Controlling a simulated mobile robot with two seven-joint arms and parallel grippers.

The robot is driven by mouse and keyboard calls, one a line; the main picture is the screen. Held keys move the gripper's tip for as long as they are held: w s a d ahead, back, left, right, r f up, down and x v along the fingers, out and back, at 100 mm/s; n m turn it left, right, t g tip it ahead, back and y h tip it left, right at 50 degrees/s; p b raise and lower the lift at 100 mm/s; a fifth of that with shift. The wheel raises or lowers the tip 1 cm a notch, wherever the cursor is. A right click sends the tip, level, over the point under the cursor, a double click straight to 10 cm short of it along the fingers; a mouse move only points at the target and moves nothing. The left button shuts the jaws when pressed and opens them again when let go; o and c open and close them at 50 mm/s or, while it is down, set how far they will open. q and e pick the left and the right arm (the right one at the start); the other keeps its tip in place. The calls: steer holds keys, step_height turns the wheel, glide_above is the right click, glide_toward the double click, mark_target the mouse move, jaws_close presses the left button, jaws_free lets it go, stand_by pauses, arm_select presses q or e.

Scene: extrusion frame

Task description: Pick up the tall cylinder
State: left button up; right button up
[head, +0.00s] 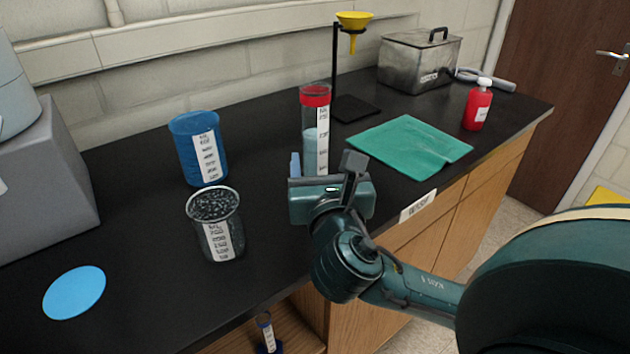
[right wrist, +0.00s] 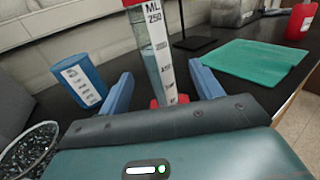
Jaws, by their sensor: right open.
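The tall cylinder (head: 316,130) stands upright on the black bench, clear with a red top band, a white label strip and pale contents. In the right wrist view the cylinder (right wrist: 157,60) rises between the two blue fingers, with a red part at its base. My right gripper (head: 315,165) is just in front of it in the head view and hides its lower part. In the right wrist view my right gripper (right wrist: 163,88) is open, one finger on each side of the cylinder. I cannot tell whether either finger touches it. My left gripper is not in view.
A blue beaker (head: 185,150) and a dark speckled beaker (head: 225,235) stand left of the gripper. A green cloth (head: 410,147), red bottle (head: 477,105), metal box (head: 415,65) and yellow funnel on a stand (head: 354,20) are to the right. A blue disc (head: 74,293) lies front left.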

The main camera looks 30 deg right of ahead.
mark_target(317, 146)
steer(key=x, duration=0.7)
steer(key=shift+w+r+p, duration=0.25)
steer(key=shift+w+p, duration=0.15)
steer(key=shift+c, duration=0.2)
steer(key=shift+a, duration=0.1)
steer(key=c, duration=1.4)
